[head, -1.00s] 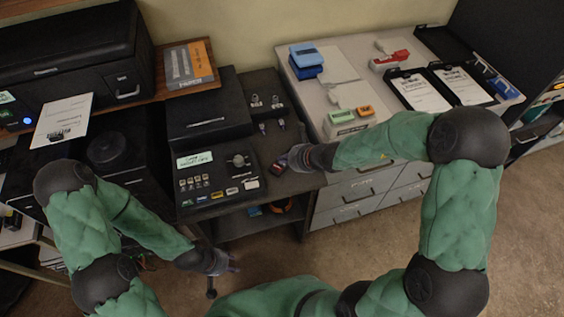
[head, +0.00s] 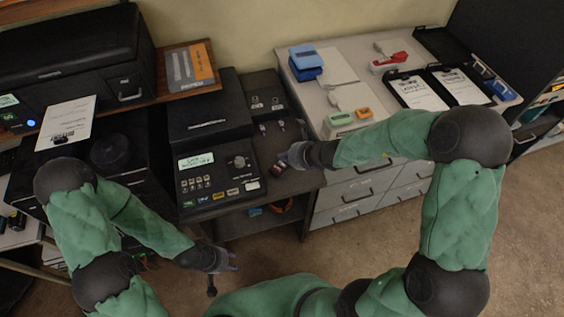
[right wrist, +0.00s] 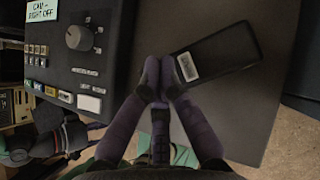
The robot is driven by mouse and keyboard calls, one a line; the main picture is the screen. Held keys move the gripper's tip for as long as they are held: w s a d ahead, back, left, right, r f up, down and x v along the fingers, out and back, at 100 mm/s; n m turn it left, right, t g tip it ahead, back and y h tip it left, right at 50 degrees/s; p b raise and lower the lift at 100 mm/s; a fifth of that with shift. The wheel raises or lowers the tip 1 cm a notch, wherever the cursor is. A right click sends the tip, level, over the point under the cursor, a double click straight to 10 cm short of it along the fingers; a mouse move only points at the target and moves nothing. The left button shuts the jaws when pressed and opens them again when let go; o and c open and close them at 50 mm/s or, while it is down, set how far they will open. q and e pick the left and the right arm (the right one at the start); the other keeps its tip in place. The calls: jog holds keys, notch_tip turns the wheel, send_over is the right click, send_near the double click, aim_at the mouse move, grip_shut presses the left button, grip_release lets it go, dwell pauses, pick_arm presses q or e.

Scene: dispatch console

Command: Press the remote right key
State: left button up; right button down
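The remote, a dark flat slab (right wrist: 222,55) with a pale label (right wrist: 188,66) at its near end, lies on the dark desk top in the right wrist view. Only a small part of what looks like it (head: 277,170) shows in the head view, beside my right fingers. My right gripper (right wrist: 159,78) has its purple fingers drawn together and empty, tips at the remote's labelled end. I cannot tell if they touch it. No separate keys can be made out on it. My left gripper (head: 231,263) hangs low in front of the desk, away from the remote; its finger opening is unclear.
A control console (head: 220,180) with a knob (right wrist: 79,37) and several buttons stands left of the remote. A dark panel with small switches (head: 265,95) lies behind. A grey drawer cabinet (head: 350,190) stands right. The desk's edge drops to open floor.

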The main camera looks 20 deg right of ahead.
aim_at(285, 165)
jog(key=shift+r+p, duration=1.75)
jog(key=shift+r, duration=0.5)
jog(key=shift+f, duration=0.1)
